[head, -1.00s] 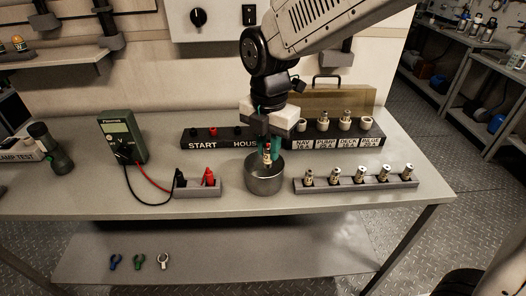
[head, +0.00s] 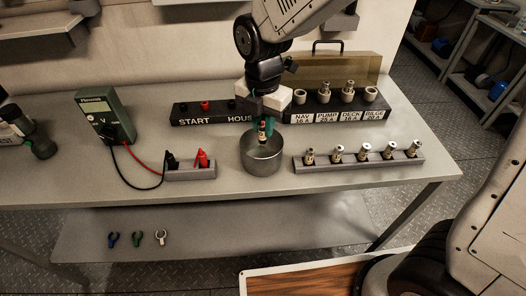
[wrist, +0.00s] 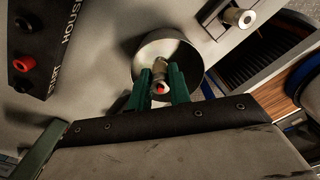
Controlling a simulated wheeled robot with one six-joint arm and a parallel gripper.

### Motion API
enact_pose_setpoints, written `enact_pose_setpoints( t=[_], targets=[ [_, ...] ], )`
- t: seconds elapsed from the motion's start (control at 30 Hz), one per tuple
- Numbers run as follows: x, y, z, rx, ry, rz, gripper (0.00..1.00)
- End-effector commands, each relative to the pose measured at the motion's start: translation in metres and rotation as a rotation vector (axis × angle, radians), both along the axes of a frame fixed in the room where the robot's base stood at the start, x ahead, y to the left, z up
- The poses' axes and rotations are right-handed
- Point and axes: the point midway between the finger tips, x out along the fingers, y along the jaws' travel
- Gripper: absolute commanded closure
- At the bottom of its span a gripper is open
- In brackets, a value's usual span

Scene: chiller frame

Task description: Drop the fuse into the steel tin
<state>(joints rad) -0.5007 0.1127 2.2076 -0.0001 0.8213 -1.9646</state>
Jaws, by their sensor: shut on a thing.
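The steel tin (head: 264,164) is a round, open grey cup on the bench, left of the grey fuse rack. My gripper (head: 266,127) is over it with green fingers pointing down, shut on a small fuse (head: 262,134) with a red end and pale body. The fuse hangs upright at the tin's mouth, its lower end within the rim outline. The wrist view shows the fuse (wrist: 160,76) between the two green fingertips (wrist: 160,84), in front of the tin's opening (wrist: 180,48). The exact height of the fuse over the tin's floor is unclear.
The grey rack (head: 358,163) of several fuses stands right of the tin. A black labelled fuse panel (head: 338,117) lies behind. A grey block with red and black probes (head: 190,172) and a multimeter (head: 106,117) stand left. The bench front is clear.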

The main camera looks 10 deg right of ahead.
Motion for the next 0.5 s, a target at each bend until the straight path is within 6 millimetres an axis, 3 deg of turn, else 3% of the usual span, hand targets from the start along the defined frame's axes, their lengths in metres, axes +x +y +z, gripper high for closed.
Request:
enact_pose_setpoints(
  t=[0.3,0.33,0.4,0.5],
  targets=[
    [-0.0002,0.001,-0.003,0.0,0.0,0.002,1.0],
    [-0.0002,0.001,-0.0029,0.0,0.0,0.002,0.75],
    [-0.0002,0.001,-0.0029,0.0,0.0,0.002,0.56],
    [-0.0002,0.001,-0.0028,0.0,0.0,0.002,0.55]
  ],
)
